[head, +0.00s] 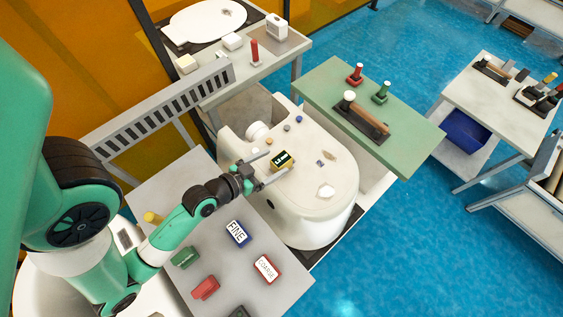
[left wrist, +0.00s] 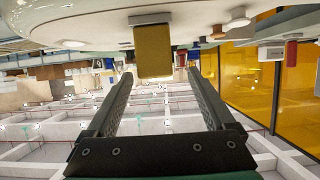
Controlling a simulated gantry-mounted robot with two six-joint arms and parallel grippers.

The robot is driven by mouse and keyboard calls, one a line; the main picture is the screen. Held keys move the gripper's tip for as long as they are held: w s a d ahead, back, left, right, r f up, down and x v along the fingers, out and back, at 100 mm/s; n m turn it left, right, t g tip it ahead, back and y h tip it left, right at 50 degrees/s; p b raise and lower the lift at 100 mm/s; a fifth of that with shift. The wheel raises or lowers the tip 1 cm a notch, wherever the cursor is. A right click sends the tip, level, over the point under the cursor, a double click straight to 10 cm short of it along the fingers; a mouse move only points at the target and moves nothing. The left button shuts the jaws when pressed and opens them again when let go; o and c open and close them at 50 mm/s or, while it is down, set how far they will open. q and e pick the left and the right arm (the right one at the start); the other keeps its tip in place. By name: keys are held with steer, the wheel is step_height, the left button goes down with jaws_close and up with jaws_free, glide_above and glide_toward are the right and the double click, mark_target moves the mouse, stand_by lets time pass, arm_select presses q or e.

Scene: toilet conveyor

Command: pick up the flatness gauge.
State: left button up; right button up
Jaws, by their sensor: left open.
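The flatness gauge (head: 281,160) is a small yellow block with a dark display face, on top of the white toilet (head: 315,205). My left gripper (head: 274,165) is open at the gauge, with its two fingers pointing toward it and spread to either side. In the left wrist view the yellow gauge (left wrist: 153,50) shows between and just beyond the open fingertips (left wrist: 160,75). I see no clear contact between fingers and gauge. My right gripper is not in view.
Small round and flat pieces lie on the toilet around the gauge. A grey table (head: 220,275) in front holds coloured labelled blocks. A green board (head: 408,145) behind carries a wooden-handled tool (head: 362,117) and two stamp-like items. A slotted grey rail (head: 165,108) stands at left.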

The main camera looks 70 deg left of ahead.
mark_target(288, 155)
arm_select(q)
steer(key=x, duration=0.4)
steer(key=b+x, duration=0.1)
steer(key=x, duration=0.2)
steer(key=shift+w+d+r, duration=0.1)
steer(key=shift+w+d, duration=0.1)
steer(key=shift+d, duration=0.1)
jaws_close()
